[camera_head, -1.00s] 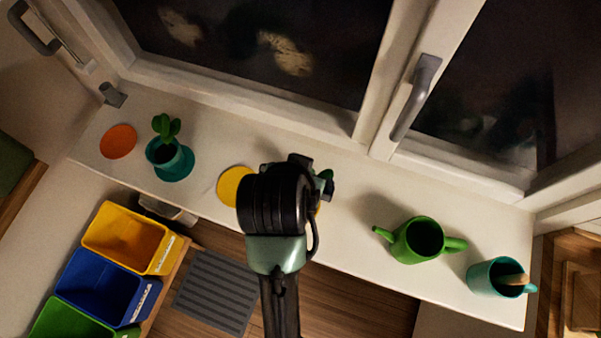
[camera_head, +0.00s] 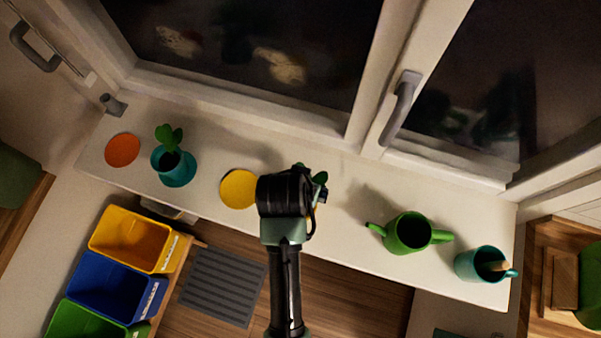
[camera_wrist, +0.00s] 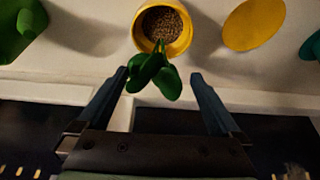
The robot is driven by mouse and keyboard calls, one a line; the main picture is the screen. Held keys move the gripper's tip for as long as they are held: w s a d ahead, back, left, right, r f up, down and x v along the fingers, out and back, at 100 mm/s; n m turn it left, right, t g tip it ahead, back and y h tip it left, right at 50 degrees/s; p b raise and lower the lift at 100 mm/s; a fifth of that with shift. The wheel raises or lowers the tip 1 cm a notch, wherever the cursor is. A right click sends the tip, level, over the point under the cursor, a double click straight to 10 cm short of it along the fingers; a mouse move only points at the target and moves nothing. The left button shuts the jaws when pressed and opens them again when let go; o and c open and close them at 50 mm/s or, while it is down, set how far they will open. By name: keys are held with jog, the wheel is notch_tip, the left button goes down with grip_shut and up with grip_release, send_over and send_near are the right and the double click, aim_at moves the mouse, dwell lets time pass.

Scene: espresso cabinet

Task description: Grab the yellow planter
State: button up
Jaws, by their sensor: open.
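The yellow planter (camera_wrist: 172,47) shows in the wrist view at the top middle, a round pot with brown soil and green leaves (camera_wrist: 152,76). My gripper (camera_wrist: 160,75) is open, with one finger on each side of the leaves. The leaves hang in the gap and the pot's rim lies beyond the fingertips. I cannot tell whether a finger touches a leaf. In the head view my arm's end hides most of the planter; only a bit of green leaf shows beside it.
On the white sill are a yellow disc (camera_head: 238,189), an orange disc (camera_head: 122,149), a teal planter (camera_head: 173,168), a green watering can (camera_head: 408,233) and a teal cup (camera_head: 478,265). The window (camera_head: 240,50) stands behind. Coloured bins (camera_head: 135,240) stand below left.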

jog(key=shift+p+x, duration=0.7)
jog(key=shift+x, duration=1.75)
jog(key=shift+s, duration=0.15)
jog(key=shift+c, duration=0.3)
grip_shut()
